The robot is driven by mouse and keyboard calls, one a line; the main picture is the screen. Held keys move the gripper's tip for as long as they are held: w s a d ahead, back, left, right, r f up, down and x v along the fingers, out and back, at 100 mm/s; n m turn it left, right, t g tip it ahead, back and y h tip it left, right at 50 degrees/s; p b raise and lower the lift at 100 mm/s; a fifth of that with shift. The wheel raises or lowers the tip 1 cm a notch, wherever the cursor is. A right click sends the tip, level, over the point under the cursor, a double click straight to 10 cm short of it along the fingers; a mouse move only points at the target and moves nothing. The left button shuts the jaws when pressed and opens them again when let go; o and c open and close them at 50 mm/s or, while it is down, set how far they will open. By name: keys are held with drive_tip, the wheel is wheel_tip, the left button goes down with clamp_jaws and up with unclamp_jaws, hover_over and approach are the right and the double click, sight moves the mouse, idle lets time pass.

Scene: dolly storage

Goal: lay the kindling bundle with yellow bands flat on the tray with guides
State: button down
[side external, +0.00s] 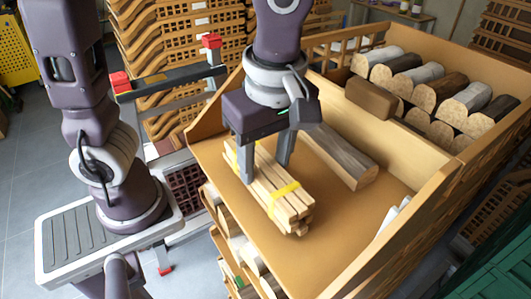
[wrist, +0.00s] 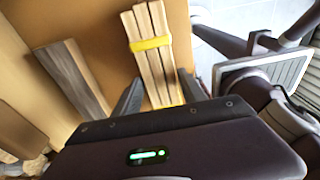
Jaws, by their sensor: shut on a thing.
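The kindling bundle with yellow bands (side external: 268,183) is a stack of pale, square-cut sticks. One yellow band shows near its front end and part of another near its back end. My gripper (side external: 264,168) is shut on the bundle from above, one finger on each long side. The bundle lies level over the tan wooden tray (side external: 215,160); I cannot tell whether it touches the tray. The wrist view shows the bundle (wrist: 152,60) between my fingers (wrist: 160,95). No separate guides can be told apart on the tray; its raised walls show.
A grey-brown split log (side external: 338,155) lies on the tray beside the bundle, to its right. Several stacked logs (side external: 430,85) fill the back compartment, with a brown block (side external: 371,100) in front. A tall wooden side wall (side external: 425,220) closes the right. Bare tray lies right of the bundle.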

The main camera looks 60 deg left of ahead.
drive_tip(key=shift+f, duration=0.45)
drive_tip(key=c, duration=0.6)
unclamp_jaws()
drive_tip(key=shift+d+r, duration=0.2)
drive_tip(key=shift+r, duration=1.25)
drive_tip(key=r, duration=0.4)
drive_tip(key=d+r, duration=0.1)
drive_tip(key=r, duration=0.2)
